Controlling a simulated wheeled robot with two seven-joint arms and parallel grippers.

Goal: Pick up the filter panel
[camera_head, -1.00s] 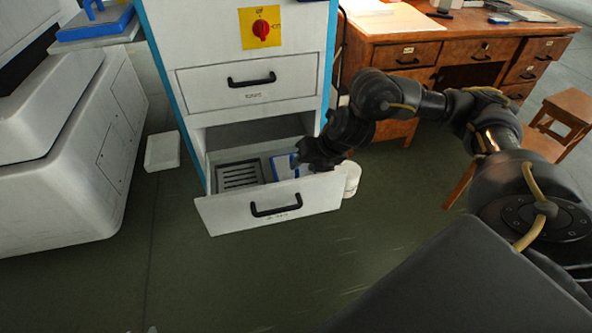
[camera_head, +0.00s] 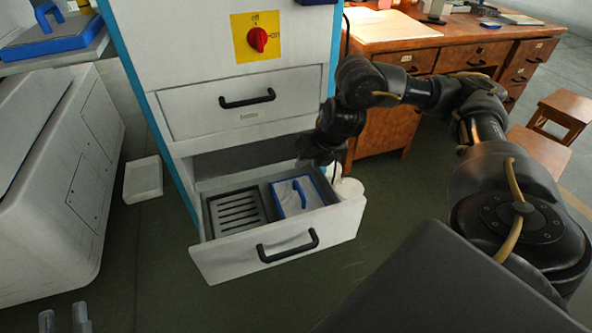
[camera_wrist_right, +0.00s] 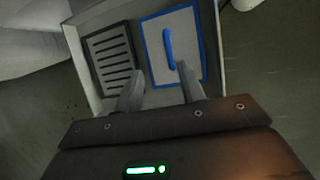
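The filter panel, a pale plate with a blue rim and blue handle (camera_head: 287,203), lies in the right part of the open lower drawer (camera_head: 300,262). It also shows in the right wrist view (camera_wrist_right: 188,58), beyond my fingers. My right gripper (camera_head: 328,172) is above the drawer's right side, dark and partly hidden in the head view. In the right wrist view my right gripper (camera_wrist_right: 160,70) has its two fingers apart with nothing between them. My left gripper (camera_head: 64,318) shows only two pale fingertips, apart, at the bottom left of the head view.
A dark slotted plate (camera_head: 238,212) lies in the drawer's left part. The upper drawer (camera_head: 240,108) is shut. A similar blue-rimmed panel (camera_head: 55,35) rests at upper left. A white box (camera_head: 143,180) is on the floor. A wooden desk (camera_head: 470,55) stands to the right.

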